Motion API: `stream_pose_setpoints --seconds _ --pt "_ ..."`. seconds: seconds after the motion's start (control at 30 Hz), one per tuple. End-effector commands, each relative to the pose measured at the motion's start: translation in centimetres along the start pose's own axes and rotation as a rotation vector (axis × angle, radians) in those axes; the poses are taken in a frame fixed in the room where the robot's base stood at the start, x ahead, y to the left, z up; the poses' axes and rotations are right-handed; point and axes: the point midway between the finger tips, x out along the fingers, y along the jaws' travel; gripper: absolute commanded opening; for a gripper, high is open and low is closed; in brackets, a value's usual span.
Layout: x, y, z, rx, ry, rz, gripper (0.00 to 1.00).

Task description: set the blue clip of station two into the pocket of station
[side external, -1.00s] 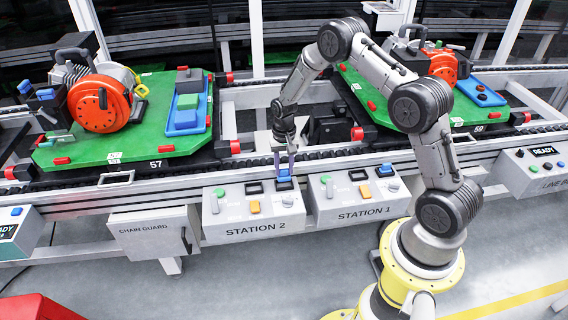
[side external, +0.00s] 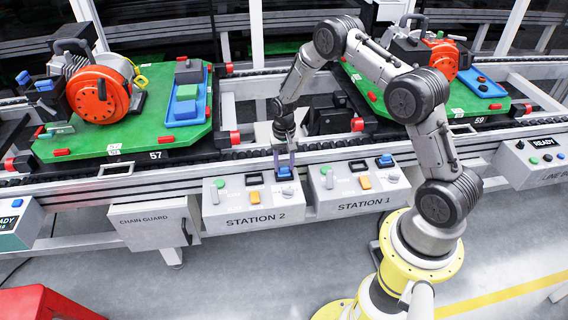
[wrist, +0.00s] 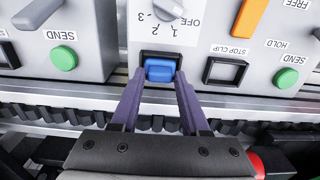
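The blue clip (wrist: 160,70) of station two sits in a black-framed recess at the right of the station 2 box (side external: 225,221) in the side view. It also shows there under my gripper (side external: 285,168). The wrist view shows my gripper (wrist: 161,76) with one purple finger on each side of the clip, tips level with it. Whether the fingers press on the clip or leave small gaps, I cannot tell. An empty black-framed pocket labelled STOP CLIP (wrist: 225,72) lies beside the clip; it also shows in the side view (side external: 252,180).
The station 1 box (side external: 340,207) stands right beside, with its own blue piece (side external: 385,160). A grey knob (wrist: 167,8), a green button (wrist: 287,78) and an orange switch (wrist: 250,17) surround the clip. Behind run the conveyor rail and green pallet (side external: 110,142).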

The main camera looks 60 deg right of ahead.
Motion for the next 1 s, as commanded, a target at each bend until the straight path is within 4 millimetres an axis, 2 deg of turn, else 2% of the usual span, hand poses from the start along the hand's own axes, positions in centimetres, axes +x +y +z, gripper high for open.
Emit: stream_pose_setpoints --seconds 0.03,0.13,0.43,0.57,0.67,1.0 --pt "0.0 0.0 0.0 0.000 0.000 0.000 0.57" --pt "0.0 0.0 0.0 0.000 0.000 0.000 0.74" --pt "-0.1 0.0 0.0 0.000 0.001 0.000 0.74" --pt "-1.1 -0.1 -0.1 0.000 0.004 -0.002 0.74" --pt "-2.6 -0.1 -0.1 0.000 0.005 -0.003 0.74" --pt "-9.9 0.0 -0.1 0.000 0.004 -0.002 0.74"
